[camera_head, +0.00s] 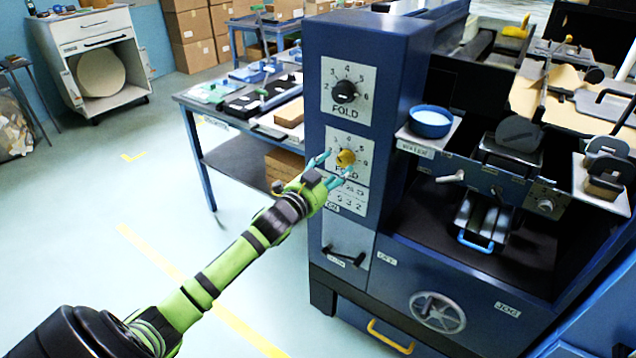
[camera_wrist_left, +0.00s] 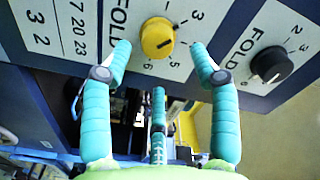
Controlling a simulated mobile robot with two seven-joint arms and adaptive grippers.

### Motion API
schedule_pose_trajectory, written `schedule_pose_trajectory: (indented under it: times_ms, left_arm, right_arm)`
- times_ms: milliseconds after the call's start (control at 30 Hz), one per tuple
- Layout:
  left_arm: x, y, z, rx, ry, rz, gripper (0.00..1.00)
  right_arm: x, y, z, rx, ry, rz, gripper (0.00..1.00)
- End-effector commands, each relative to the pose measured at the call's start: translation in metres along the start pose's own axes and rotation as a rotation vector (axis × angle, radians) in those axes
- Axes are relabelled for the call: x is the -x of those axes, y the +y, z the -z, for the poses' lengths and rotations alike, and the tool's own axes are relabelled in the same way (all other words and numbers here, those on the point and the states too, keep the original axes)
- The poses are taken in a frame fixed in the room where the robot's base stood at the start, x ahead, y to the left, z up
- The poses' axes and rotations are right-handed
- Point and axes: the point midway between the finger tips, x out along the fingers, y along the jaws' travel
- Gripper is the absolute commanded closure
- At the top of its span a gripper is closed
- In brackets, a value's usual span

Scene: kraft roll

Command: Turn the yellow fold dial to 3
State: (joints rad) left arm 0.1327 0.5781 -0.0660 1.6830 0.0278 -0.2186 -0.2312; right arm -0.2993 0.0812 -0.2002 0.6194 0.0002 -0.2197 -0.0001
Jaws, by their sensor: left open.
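The yellow fold dial (camera_head: 346,158) sits on a white numbered plate on the front of the blue machine, below a black fold dial (camera_head: 344,91). In the left wrist view the yellow dial (camera_wrist_left: 157,37) has a dark pointer mark aimed roughly at the 4 side of its scale; the exact setting is hard to read. My left gripper (camera_head: 329,170) is in front of the plate, its teal fingers open. In the left wrist view its two outer fingers stand on either side of the dial, with no clear contact. My right gripper is not in view.
The black fold dial (camera_wrist_left: 272,67) is close to the right finger in the wrist view. Below the yellow dial are a number label and a black lever (camera_head: 343,256). A blue bowl (camera_head: 430,121) stands on a ledge to the right.

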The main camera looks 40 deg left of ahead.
Motion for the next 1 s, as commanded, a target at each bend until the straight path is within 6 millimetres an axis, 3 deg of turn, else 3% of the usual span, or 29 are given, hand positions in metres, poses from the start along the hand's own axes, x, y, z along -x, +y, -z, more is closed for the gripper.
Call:
schedule_pose_trajectory:
  times_ms: [200,400,1000]
  left_arm:
    - [0.043,0.001,0.001,-0.001,0.001,-0.001,0.39]
    - [0.066,0.0,0.002,-0.001,0.003,0.001,0.39]
    - [0.073,-0.001,0.003,-0.001,0.004,0.002,0.39]
  right_arm:
    - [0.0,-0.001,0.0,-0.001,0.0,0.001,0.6]
    - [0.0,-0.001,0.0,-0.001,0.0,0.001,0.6]
    - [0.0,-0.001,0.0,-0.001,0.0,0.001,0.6]
